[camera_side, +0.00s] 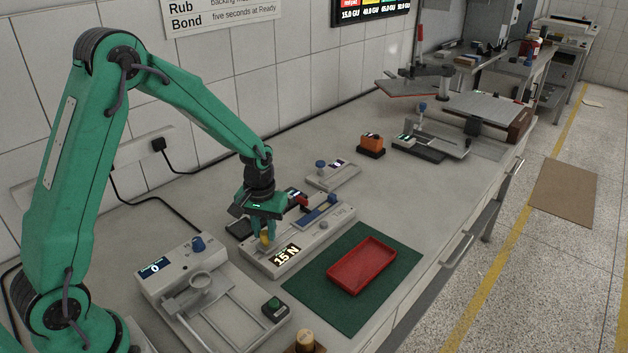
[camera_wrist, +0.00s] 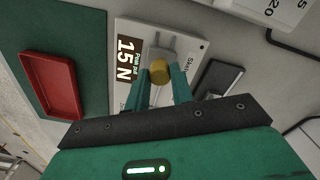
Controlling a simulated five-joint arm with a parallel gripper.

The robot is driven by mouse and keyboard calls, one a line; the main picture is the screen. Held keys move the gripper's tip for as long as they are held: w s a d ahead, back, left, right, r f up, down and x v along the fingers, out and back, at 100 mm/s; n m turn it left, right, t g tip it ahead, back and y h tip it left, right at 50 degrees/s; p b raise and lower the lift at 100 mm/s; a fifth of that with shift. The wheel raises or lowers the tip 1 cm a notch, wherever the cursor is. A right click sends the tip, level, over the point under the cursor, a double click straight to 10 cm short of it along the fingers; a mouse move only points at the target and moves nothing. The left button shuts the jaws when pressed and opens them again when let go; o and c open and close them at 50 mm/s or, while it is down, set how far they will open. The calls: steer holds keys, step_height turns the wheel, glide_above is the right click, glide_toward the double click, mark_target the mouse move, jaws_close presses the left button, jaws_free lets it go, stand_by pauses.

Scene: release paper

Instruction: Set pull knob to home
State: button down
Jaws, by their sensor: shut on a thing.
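The yellow pull knob (camera_wrist: 159,70) stands on the grey pull tester (camera_side: 318,233), over a slot in its top face. In the side view the knob (camera_side: 265,238) shows low between my fingers, near the tester's left end. My gripper (camera_wrist: 161,84) is shut on the knob, one green finger on each side of it. In the side view my gripper (camera_side: 266,230) points down over the tester. The tester's display (camera_wrist: 127,72) reads 15 N. Part of the slot is hidden by my fingers.
A red tray (camera_side: 361,265) lies on a green mat (camera_side: 398,258) in front of the tester. A white device (camera_side: 172,273) with a blue knob stands to the left. A small device (camera_side: 333,176) with a blue knob is behind.

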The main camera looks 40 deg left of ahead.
steer(key=shift+w, duration=4.25)
steer(key=c, duration=1.2)
jaws_free()
steer(key=shift+s, duration=0.1)
steer(key=shift+r, duration=0.15)
step_height(320, 180, up, 8)
steer(key=shift+f, duration=0.2)
